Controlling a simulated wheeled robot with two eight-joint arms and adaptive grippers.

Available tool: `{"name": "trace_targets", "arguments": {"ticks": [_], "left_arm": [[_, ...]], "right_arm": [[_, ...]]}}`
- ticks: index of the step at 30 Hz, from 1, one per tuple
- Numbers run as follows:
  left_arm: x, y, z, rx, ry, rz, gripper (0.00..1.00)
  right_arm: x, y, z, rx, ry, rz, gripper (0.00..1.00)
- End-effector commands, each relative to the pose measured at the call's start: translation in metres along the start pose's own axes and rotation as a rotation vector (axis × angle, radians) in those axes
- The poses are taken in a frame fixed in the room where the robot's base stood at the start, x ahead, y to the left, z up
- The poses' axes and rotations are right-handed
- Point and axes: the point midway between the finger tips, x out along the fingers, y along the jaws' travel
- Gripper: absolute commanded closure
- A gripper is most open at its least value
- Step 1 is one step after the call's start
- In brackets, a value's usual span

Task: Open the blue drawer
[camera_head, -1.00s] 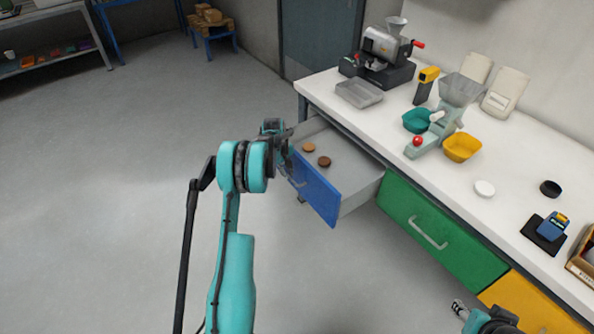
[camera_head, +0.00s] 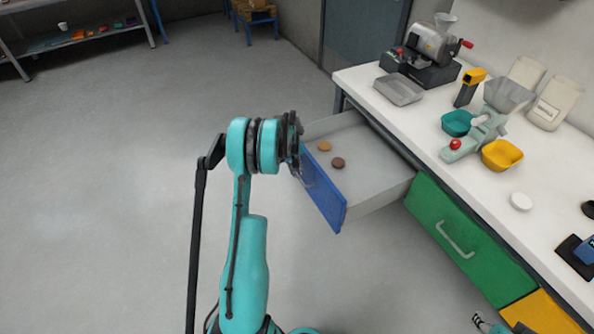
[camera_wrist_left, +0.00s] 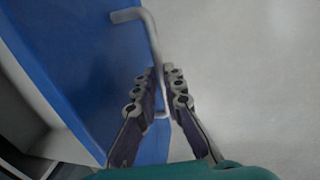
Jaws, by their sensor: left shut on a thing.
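The blue drawer (camera_head: 323,195) stands pulled out from under the white bench, with its inside showing. Two small round discs, one tan (camera_head: 324,146) and one brown (camera_head: 338,162), lie in it. My left gripper (camera_head: 300,150) is at the drawer's front, partly hidden by my own wrist in the head view. In the left wrist view, its fingers (camera_wrist_left: 162,88) are shut around the drawer's grey bar handle (camera_wrist_left: 152,35) on the blue front (camera_wrist_left: 85,65). My right gripper (camera_head: 478,321) shows only in part at the bottom edge, and its jaws are unclear.
The shut green drawer (camera_head: 455,240) is right of the blue one, with a yellow drawer (camera_head: 543,310) beyond. The white bench (camera_head: 420,120) holds a grinder (camera_head: 432,45), a grey tray (camera_head: 400,89) and bowls. The floor (camera_head: 110,200) at left is clear.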

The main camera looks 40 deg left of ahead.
Motion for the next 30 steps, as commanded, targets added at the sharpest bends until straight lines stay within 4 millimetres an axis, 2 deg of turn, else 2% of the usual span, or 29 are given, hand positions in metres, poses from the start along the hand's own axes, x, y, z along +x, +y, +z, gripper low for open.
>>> {"name": "trace_targets", "arguments": {"ticks": [1,3,4,13,17,30], "left_arm": [[0.001,0.0,0.0,0.001,0.0,-0.001,1.0],[0.001,0.0,0.0,0.0,0.0,0.0,0.75],[0.001,0.0,0.0,0.0,0.0,0.0,0.69],[-0.001,0.0,0.0,0.0,0.0,0.0,0.69],[-0.011,0.0,0.0,0.0,0.0,0.0,0.69],[-0.099,0.0,0.0,-0.001,0.0,0.0,0.69]], "right_arm": [[0.0,0.0,0.0,0.0,0.0,0.0,0.6],[0.0,0.0,0.0,0.0,0.0,0.0,0.6],[0.0,0.0,0.0,0.0,0.0,0.0,0.6],[0.0,0.0,0.0,0.0,0.0,0.0,0.6],[0.0,0.0,0.0,0.0,0.0,0.0,0.6],[0.0,0.0,0.0,0.0,0.0,0.0,0.6]]}}
